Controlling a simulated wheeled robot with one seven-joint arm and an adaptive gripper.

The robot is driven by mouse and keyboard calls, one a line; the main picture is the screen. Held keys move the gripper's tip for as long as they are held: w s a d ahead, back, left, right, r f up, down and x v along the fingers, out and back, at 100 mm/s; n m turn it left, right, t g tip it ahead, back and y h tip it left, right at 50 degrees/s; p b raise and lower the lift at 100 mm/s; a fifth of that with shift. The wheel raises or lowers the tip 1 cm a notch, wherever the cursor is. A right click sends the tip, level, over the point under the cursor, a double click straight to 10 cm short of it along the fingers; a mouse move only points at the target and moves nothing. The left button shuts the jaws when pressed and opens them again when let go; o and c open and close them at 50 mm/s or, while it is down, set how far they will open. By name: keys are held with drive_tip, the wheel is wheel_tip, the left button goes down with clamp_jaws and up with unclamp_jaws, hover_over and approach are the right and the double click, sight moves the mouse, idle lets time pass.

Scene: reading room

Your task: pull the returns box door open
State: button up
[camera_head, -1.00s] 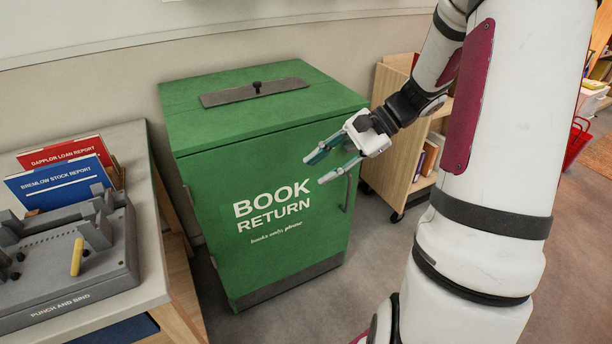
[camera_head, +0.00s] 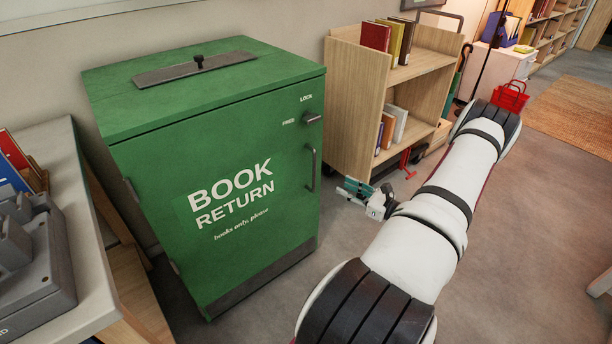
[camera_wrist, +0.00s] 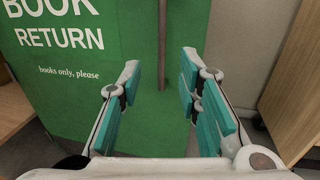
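The green returns box (camera_head: 150,105) stands against the wall with its door (camera_head: 231,205) shut, the words BOOK RETURN on its front. A dark vertical handle (camera_head: 312,168) is near the door's right edge. Above it is a small dark knob (camera_head: 312,117) beside the words FREE and LOCK; which word it points to is hard to tell. My gripper (camera_head: 352,190) is open and empty, right of the handle in the head view. In the wrist view, the handle (camera_wrist: 162,45) appears between the spread fingers of my gripper (camera_wrist: 160,98), beyond their tips and apart from them.
A wooden book cart (camera_head: 350,110) stands close to the box's right side, behind my gripper. A grey table (camera_head: 72,190) with a punch machine (camera_head: 30,250) is at the left.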

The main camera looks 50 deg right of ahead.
drive_tip(key=b, duration=0.2)
hover_over(314, 189)
drive_tip(key=shift+w+d+f, duration=0.2)
drive_tip(key=shift+w+d, duration=0.05)
drive_tip(key=shift+c, duration=0.2)
clamp_jaws()
